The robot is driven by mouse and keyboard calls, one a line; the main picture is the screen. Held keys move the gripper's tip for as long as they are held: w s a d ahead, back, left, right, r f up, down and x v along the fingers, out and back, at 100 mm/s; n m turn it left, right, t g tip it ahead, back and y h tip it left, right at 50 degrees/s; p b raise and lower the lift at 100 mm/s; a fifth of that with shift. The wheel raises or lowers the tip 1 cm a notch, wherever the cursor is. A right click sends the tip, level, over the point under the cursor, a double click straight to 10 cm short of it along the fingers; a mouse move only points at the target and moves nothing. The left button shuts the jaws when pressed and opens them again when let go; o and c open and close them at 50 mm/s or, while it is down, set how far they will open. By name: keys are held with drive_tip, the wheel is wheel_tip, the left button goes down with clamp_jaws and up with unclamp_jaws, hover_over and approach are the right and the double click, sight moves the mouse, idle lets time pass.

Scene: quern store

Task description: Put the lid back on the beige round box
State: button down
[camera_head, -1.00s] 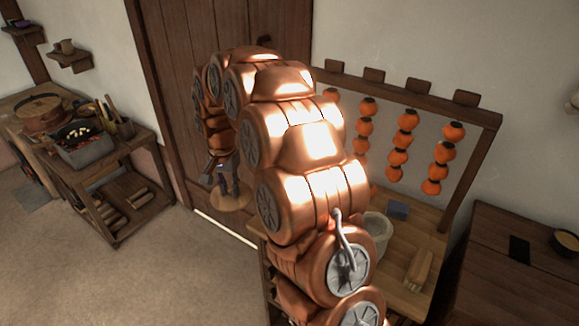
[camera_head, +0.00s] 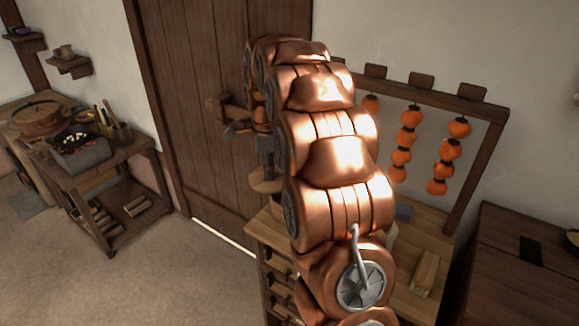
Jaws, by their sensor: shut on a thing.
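My gripper (camera_head: 266,160) points down at the back left of the wooden bench, partly hidden by my arm. It is shut on a round, flat, light-wood lid (camera_head: 261,182). The lid looks roughly level and shows over the bench's left back corner; I cannot tell its exact height. The beige round box (camera_head: 392,233) stands on the bench to the right of my arm. Only a thin sliver of it shows now, and my arm hides the rest, including its opening.
Strings of orange fruit (camera_head: 408,140) hang from a rack behind. A dark chest (camera_head: 510,265) stands right. Open floor (camera_head: 190,270) lies left.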

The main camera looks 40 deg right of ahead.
drive_tip(key=d+m, duration=0.1)
drive_tip(key=s+d+m+b, duration=0.1)
drive_tip(key=m, duration=0.1)
drive_tip(key=d+m, duration=0.1)
drive_tip(key=m, duration=0.1)
drive_tip(key=shift+s+d+r, duration=0.25)
drive_tip(key=shift+s+r, duration=0.05)
drive_tip(key=shift+r, duration=0.1)
drive_tip(key=shift+s+d+r+m+b, duration=0.15)
drive_tip(key=shift+s+d+m+b, duration=0.2)
drive_tip(key=shift+m, duration=0.4)
drive_tip(key=shift+s+d+r+m+b, duration=0.1)
drive_tip(key=shift+d+m+b, duration=0.15)
drive_tip(key=shift+d+m, duration=0.35)
drive_tip(key=shift+a, duration=0.15)
drive_tip(key=shift+f, duration=0.2)
drive_tip(key=shift+f+b, duration=0.4)
drive_tip(key=shift+f, duration=1.35)
drive_tip(key=shift+f+b, duration=0.55)
drive_tip(key=shift+f, duration=0.65)
drive_tip(key=shift+f+b, duration=0.2)
drive_tip(key=shift+b, duration=0.3)
